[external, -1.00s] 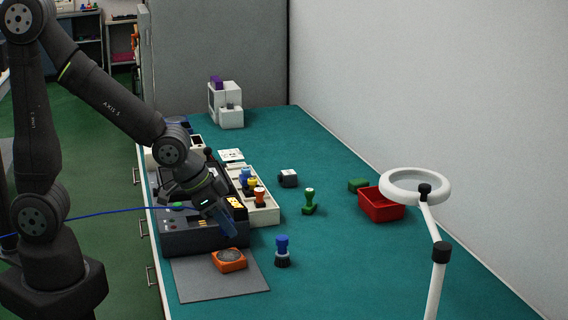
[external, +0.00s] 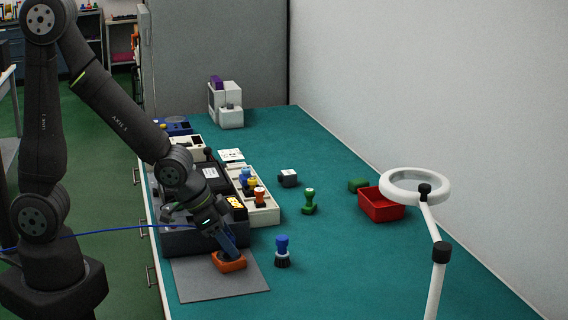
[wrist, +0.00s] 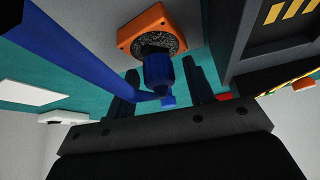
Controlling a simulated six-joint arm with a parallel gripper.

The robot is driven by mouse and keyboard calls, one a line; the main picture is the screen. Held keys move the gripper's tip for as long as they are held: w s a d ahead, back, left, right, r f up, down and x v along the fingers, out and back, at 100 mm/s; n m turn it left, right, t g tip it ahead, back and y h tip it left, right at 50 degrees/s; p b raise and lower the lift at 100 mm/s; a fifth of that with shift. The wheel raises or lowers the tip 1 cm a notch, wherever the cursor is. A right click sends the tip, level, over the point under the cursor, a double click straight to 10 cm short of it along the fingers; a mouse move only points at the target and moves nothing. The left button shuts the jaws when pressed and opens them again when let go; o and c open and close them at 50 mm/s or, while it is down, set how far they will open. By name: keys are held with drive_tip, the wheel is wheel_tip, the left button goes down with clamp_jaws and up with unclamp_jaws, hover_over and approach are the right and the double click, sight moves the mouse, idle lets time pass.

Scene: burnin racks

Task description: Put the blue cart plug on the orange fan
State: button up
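The blue cart plug (wrist: 158,72) has a dark end and a thick blue cable trailing from its rear. In the wrist view its dark end sits over the dark mesh of the orange fan (wrist: 137,38), appearing to touch it. The fan also shows in the external view (external: 229,264), flat on the grey mat, its top partly hidden by my gripper. My gripper (wrist: 160,68) points down at the fan, its dark fingers on either side of the plug. Narrow gaps show between plug and fingers, so it looks open around the plug.
A blue-handled brush (external: 282,250) stands just right of the grey mat (external: 212,286). A dark fixture box (external: 185,243) and a pale rack (external: 262,216) stand behind the fan. Farther right are a green stamp (external: 309,203), a red bin (external: 380,207) and a magnifier lamp (external: 440,285).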

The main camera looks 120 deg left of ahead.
drive_tip(key=shift+r, duration=0.45)
drive_tip(key=v, duration=1.1)
drive_tip(key=shift+s+d+r, duration=0.15)
drive_tip(key=shift+d+r, duration=0.05)
drive_tip(key=shift+f, duration=0.15)
drive_tip(key=shift+x, duration=6.05)
